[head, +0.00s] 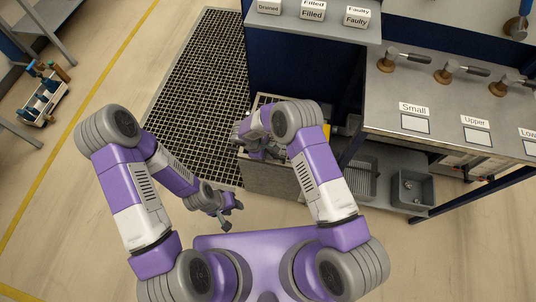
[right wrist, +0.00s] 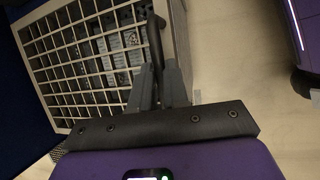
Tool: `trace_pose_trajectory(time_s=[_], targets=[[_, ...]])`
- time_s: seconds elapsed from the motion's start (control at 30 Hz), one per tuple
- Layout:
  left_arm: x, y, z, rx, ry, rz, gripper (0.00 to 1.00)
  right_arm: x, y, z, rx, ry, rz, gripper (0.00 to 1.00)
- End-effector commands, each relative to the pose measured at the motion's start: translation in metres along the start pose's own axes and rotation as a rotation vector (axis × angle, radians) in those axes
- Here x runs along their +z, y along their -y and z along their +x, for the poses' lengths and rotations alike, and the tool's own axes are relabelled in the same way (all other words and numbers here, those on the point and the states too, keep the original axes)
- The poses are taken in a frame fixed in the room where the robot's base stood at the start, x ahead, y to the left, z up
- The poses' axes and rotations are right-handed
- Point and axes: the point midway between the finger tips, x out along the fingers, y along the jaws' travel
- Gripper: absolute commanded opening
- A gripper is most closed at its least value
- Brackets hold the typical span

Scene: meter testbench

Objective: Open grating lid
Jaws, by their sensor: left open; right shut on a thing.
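The grating lid (right wrist: 85,55) is a pale metal grid on top of a grey box (right wrist: 182,30) in the right wrist view. Dark and grey items show through its openings. A dark upright bar handle (right wrist: 154,38) is at the lid's right side. My right gripper (right wrist: 158,78) is shut on this handle. In the head view my right gripper (head: 262,150) is over the box (head: 268,180), and my arm hides most of the lid. My left gripper (head: 231,215) is open and empty, left of the box and apart from it.
A dark floor grating (head: 200,85) lies left of the box. A steel bench (head: 455,105) with labels and several handled tools stands at right, with grey bins (head: 412,188) below. A labelled shelf (head: 320,28) overhangs behind the box.

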Motion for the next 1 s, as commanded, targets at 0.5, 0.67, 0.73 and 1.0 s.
trace_pose_trajectory(time_s=[0.5,0.67,0.73,1.0], targets=[[0.002,-0.013,-0.036,0.000,0.000,0.000,0.43,0.042,-0.083,-0.102,0.018,-0.006,0.010,0.00],[0.002,-0.015,-0.041,0.000,0.000,0.000,0.43,0.052,-0.110,-0.121,0.018,-0.004,0.009,0.00],[0.002,-0.016,-0.042,0.000,0.000,0.000,0.43,0.054,-0.119,-0.127,0.016,-0.003,0.009,0.00],[0.002,-0.017,-0.045,0.000,0.000,0.000,0.43,0.060,-0.141,-0.139,0.012,0.001,0.005,0.00]])
